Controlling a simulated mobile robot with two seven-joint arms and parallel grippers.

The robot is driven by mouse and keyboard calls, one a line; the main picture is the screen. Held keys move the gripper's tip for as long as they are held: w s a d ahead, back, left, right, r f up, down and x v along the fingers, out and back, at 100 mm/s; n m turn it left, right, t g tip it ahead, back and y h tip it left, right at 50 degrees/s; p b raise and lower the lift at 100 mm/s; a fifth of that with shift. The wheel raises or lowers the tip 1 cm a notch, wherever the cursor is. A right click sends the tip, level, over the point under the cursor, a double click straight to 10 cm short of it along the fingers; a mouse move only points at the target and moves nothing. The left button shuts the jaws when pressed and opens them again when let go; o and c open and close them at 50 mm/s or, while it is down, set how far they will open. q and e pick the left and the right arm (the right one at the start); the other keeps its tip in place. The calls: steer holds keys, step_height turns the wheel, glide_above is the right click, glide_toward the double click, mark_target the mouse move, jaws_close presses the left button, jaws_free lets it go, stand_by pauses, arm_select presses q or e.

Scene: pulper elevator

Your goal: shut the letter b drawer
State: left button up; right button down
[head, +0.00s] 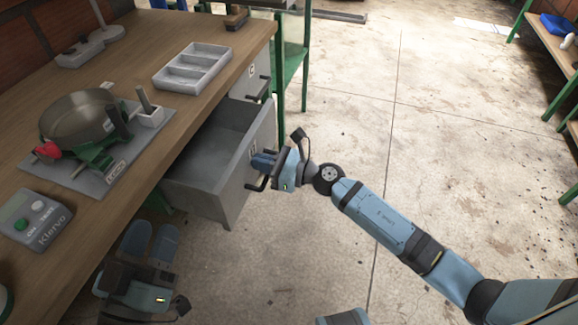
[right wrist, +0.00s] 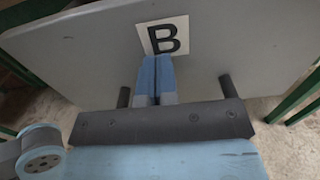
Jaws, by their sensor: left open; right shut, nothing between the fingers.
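The letter b drawer (head: 213,170) is a grey drawer pulled well out from under the wooden workbench. Its front carries a white label with a black B (right wrist: 163,37), seen in the right wrist view. A dark bar handle (head: 254,184) is on its front. My right gripper (head: 262,160) is shut and empty, its blue fingertips at the drawer front just below the label; they look to touch it or nearly so. It also shows in the right wrist view (right wrist: 156,75). My left gripper (head: 150,243) is open and empty, low at the bench's near side, away from the drawer.
The wooden workbench (head: 140,60) bears a grey compartment tray (head: 193,66), a metal pan on a green-based device (head: 78,115) and a button box (head: 37,219). Another closed drawer (head: 250,80) is beyond. Concrete floor to the right is clear; a shelf (head: 556,45) stands far right.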

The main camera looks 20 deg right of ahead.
steer(key=b, duration=0.1)
glide_above(215, 169)
steer(key=shift+s+d, duration=0.15)
steer(key=shift+a, duration=0.2)
steer(key=shift+r, duration=0.15)
arm_select(q)
steer(key=shift+d+f+g, duration=0.3)
steer(key=shift+f+g, duration=0.1)
steer(key=shift+f, duration=0.4)
steer(key=shift+s, duration=0.1)
arm_select(e)
steer(key=shift+w+a+r, duration=0.1)
steer(key=shift+w+r, duration=0.05)
steer(key=shift+w, duration=0.05)
arm_select(q)
steer(key=shift+f, duration=0.1)
